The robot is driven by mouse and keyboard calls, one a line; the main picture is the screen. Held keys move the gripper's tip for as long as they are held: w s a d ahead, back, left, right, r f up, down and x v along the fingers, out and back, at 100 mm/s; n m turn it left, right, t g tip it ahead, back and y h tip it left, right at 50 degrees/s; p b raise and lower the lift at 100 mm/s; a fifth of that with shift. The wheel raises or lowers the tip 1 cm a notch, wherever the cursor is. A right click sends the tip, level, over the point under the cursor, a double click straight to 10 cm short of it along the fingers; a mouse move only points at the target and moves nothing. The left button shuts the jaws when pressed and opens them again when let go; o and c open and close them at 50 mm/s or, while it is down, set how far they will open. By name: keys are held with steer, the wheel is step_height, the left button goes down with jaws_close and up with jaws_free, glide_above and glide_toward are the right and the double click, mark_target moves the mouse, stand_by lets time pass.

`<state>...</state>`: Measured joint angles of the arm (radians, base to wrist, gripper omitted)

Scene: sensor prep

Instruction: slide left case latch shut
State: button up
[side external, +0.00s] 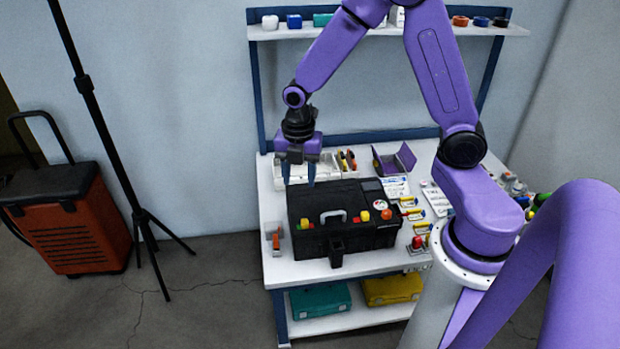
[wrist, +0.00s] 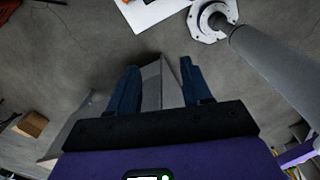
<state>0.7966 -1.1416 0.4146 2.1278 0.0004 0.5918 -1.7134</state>
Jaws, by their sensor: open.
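The case cannot be made out in the wrist view.
A small orange item (side external: 276,241) lies left of the case. Cards and small parts crowd the right side.

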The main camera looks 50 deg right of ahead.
steer(key=s+a+r+m, duration=0.3)
steer(key=s+a+r, duration=0.1)
steer(key=s, duration=0.2)
stand_by(0.4)
steer(key=n, duration=0.6)
glide_above(305, 221)
step_height(305, 221, down, 10)
step_height(305, 221, down, 17)
